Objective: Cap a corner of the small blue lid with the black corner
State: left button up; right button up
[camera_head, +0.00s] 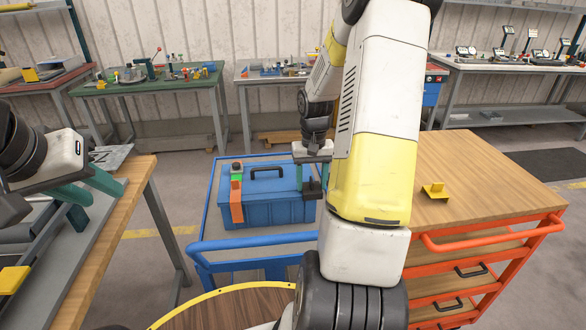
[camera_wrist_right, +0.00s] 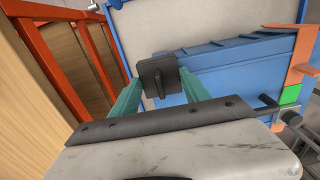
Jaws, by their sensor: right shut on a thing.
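The small blue lid (camera_head: 285,178) tops a blue box on the blue cart, with a dark handle on it. It also shows in the right wrist view (camera_wrist_right: 232,68). My right gripper (camera_head: 312,176) points down at the lid's right end. Its teal fingers are shut on the black corner (camera_head: 312,189), which shows between the fingertips in the right wrist view (camera_wrist_right: 157,76). The black corner overlaps the lid's near end in that view; I cannot tell whether they touch. My left gripper (camera_head: 100,198) is over the left bench, its teal fingers apart and empty.
An orange piece (camera_head: 236,205) and a green piece (camera_head: 236,181) sit at the box's left end. The blue cart (camera_head: 205,225) has a front rail. An orange-framed wooden cart (camera_head: 480,175) stands right, with a yellow bracket (camera_head: 434,191) on top. A wooden bench (camera_head: 118,205) stands left.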

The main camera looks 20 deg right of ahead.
jog(key=shift+f, duration=0.25)
dwell(0.5)
jog(key=o, duration=1.4)
jog(key=shift+s, duration=0.1)
jog(key=shift+a+f, duration=0.1)
